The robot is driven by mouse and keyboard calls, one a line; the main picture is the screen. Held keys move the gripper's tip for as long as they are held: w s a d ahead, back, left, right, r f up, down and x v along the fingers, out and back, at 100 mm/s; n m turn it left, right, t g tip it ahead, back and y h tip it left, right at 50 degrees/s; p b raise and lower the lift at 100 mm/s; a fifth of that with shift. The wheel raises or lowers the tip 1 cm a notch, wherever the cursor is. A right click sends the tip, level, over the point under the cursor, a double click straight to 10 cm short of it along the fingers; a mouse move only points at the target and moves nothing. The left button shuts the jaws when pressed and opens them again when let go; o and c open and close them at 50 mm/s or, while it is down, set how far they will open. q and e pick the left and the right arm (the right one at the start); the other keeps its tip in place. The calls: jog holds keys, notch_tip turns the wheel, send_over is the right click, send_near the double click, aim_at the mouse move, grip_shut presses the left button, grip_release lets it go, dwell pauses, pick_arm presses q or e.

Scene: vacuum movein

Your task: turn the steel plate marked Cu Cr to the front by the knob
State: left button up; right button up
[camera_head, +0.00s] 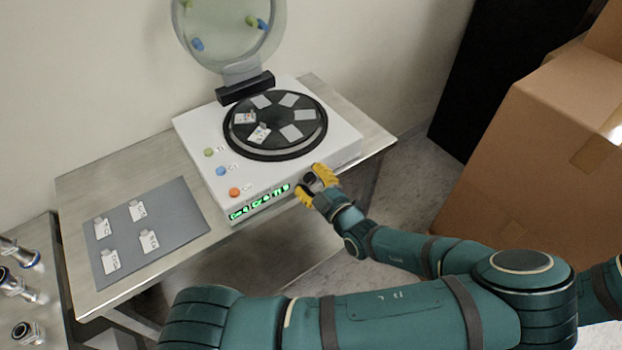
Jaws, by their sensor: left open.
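A white machine (205,140) with a round black turntable (275,129) stands on a table. Several small pale plates lie in a ring on the turntable. The plate at its left (245,118) and the plate at its front left (259,134) carry markings. The markings are too small to read, so I cannot tell which is Cu Cr. My left gripper (313,184), with yellow fingers, is open at the machine's front right edge, beside the lit green display (259,204). I cannot make out the knob; the gripper may hide it. My right gripper is out of view.
A raised clear round lid (230,35) stands behind the turntable. Green, blue and orange buttons (234,192) line the machine's left side. A grey mat (180,205) with several labelled tags lies on the table (75,205). Cardboard boxes (545,150) stand at right.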

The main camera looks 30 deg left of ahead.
pick_arm(q)
jog(key=shift+o, duration=0.3)
grip_shut()
jog(key=shift+m, duration=0.3)
jog(key=m+p, duration=0.1)
jog(key=m, duration=0.2)
jog(key=shift+r, duration=0.15)
jog(key=m+p, duration=0.2)
jog(key=m, duration=0.2)
jog(key=m+p, duration=0.2)
jog(key=m, duration=0.2)
jog(key=shift+w+r+m, duration=0.1)
jog(key=shift+m, duration=0.3)
jog(key=shift+w+m+p, duration=0.1)
jog(key=shift+m+p, duration=0.35)
jog(key=shift+m, duration=1.25)
